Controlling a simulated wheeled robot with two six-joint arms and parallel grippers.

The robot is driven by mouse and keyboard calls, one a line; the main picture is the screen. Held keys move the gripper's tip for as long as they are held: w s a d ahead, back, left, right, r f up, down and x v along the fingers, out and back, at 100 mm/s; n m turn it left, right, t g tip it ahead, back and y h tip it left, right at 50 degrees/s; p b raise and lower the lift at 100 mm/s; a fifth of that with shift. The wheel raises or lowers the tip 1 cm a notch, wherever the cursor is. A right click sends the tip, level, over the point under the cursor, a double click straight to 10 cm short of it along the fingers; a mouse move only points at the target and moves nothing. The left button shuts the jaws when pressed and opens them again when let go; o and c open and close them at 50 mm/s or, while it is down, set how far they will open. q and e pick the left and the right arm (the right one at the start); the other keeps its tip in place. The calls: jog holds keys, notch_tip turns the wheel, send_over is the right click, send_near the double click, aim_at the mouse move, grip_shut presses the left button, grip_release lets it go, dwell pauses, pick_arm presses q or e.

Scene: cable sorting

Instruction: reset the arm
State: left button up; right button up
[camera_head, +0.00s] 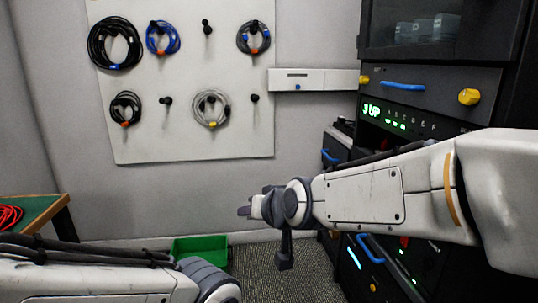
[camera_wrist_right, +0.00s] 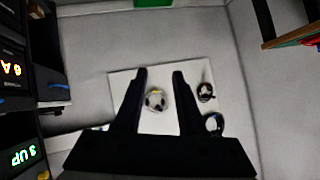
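My right arm (camera_head: 370,195) comes in from the right and reaches across the middle of the head view. My right gripper (camera_head: 246,211) is at its end, in front of the wall below the pegboard. In the right wrist view my right gripper (camera_wrist_right: 159,73) shows two dark fingers spread apart with nothing between them. The white board (camera_wrist_right: 122,85) shows beyond the fingers, well apart from them. My left arm (camera_head: 90,280) lies low along the bottom left of the head view. Its gripper is out of the picture.
Coiled cables hang on the white board (camera_head: 190,75), beside several bare pegs. A dark rack (camera_head: 430,80) with blue handles stands at right. A green bin (camera_head: 200,248) is on the floor. A table (camera_head: 40,212) with a red cable (camera_head: 10,216) is at left.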

jog(key=s+d+f+n+g+h, duration=0.1)
jog(key=s+d+f+n+g, duration=0.15)
jog(key=s+f, duration=0.45)
jog(key=s+d+f+n+g+h+p, duration=0.1)
jog(key=s+d+f+g+h, duration=0.2)
jog(key=s, duration=0.8)
jog(key=s+d+f+n+g, duration=0.25)
jog(key=s+f+g, duration=0.2)
jog(key=s, duration=0.55)
notch_tip(320, 180, up, 32)
jog(key=p, duration=3.1)
jog(key=shift+w+r+m, duration=0.15)
jog(key=shift+w+m, duration=0.15)
jog(key=shift+w, duration=0.1)
